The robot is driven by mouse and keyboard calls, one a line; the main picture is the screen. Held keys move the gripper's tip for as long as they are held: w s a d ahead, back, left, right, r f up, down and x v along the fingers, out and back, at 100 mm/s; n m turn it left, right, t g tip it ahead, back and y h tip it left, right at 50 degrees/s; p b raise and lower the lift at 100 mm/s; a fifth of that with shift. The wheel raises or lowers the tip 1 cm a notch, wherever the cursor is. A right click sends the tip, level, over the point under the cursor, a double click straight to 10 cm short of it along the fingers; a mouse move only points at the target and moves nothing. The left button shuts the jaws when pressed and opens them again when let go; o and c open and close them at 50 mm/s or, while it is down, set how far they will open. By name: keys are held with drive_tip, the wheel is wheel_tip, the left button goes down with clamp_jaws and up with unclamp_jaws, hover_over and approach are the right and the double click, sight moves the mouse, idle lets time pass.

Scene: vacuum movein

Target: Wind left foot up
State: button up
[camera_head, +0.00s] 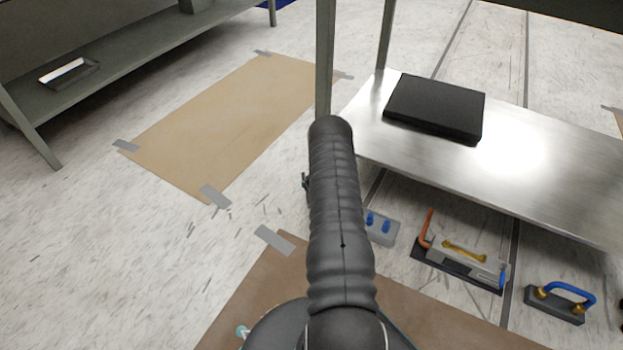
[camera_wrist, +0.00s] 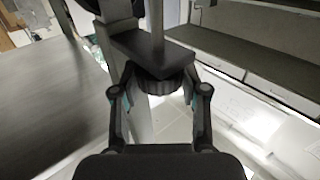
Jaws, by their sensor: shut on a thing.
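In the wrist view, my gripper (camera_wrist: 159,92) has one finger on each side of a dark, ribbed round foot (camera_wrist: 164,84) and is shut on it. The foot sits directly under a dark flat plate (camera_wrist: 150,50), with a grey upright rod (camera_wrist: 157,20) rising above it. Part of the foot's rim is hidden by the fingers. In the head view, my own dark arm covers the middle, so the gripper and the foot are hidden there.
A steel bench (camera_head: 560,185) with a black slab (camera_head: 435,107) stands at right in the head view. Tools, including a blue-handled block (camera_head: 555,303), lie on the floor below. A taped brown sheet (camera_head: 215,125) and a grey shelf (camera_head: 110,70) are at left.

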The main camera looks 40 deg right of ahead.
drive_tip(key=n+t+y, duration=0.1)
drive_tip(key=n+y, duration=0.2)
drive_tip(key=y, duration=0.1)
drive_tip(key=n+t+y, duration=0.1)
drive_tip(key=n+y, duration=0.2)
drive_tip(key=y, duration=0.2)
drive_tip(key=shift+d, duration=0.15)
drive_tip(key=shift+y, duration=0.3)
drive_tip(key=o, duration=1.2)
drive_tip(key=shift+c, duration=0.2)
drive_tip(key=shift+s, duration=0.1)
drive_tip(key=s, duration=0.7)
drive_tip(key=shift+s+d, duration=0.15)
drive_tip(key=shift+d, duration=0.05)
